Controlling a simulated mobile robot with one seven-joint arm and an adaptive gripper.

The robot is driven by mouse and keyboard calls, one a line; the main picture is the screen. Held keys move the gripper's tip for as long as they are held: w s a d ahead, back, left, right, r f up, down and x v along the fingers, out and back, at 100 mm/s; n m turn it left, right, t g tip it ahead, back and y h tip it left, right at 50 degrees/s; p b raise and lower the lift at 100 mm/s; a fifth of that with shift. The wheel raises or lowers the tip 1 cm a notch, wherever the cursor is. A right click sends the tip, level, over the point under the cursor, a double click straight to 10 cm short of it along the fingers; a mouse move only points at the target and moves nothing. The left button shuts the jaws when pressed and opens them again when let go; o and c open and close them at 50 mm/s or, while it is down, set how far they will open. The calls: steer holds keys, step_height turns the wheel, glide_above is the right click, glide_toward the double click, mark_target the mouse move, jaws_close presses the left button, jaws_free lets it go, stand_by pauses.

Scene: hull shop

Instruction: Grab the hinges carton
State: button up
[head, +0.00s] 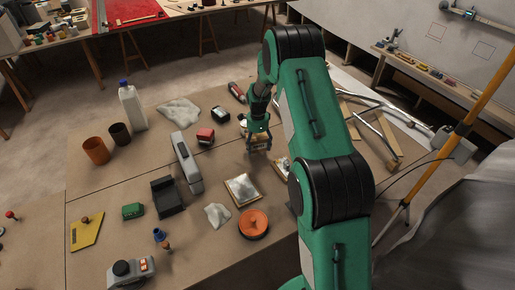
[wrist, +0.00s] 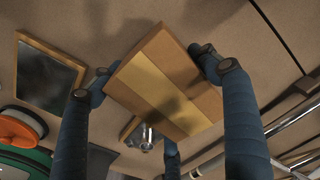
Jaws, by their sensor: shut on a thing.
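A small brown carton (wrist: 168,82) with a paler yellow-tan band fills the middle of the wrist view. No lettering on it can be read, so its label as hinges is not confirmed. My gripper (wrist: 155,76) is shut on it, with dark blue fingers against opposite sides and another finger showing lower down. In the head view my gripper (head: 259,142) points down over the right part of the brown worktable, and a little of the carton (head: 260,148) shows between the fingers. Whether the carton touches the table is hard to tell.
A framed panel (head: 243,190) and an orange round container (head: 254,224) lie in front of my gripper. A red box (head: 205,136), a dark box (head: 220,115) and a grey case (head: 187,163) are to its left. Metal tubes (head: 371,127) lie to the right.

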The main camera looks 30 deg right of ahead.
steer(key=s+a, duration=0.1)
steer(key=s, duration=0.4)
steer(key=s+a+p, duration=0.1)
steer(key=s+a, duration=0.1)
steer(key=s, duration=0.3)
steer(key=s+a+r, duration=0.1)
steer(key=s, duration=0.4)
steer(key=shift+a+r, duration=0.1)
steer(key=shift+a, duration=0.1)
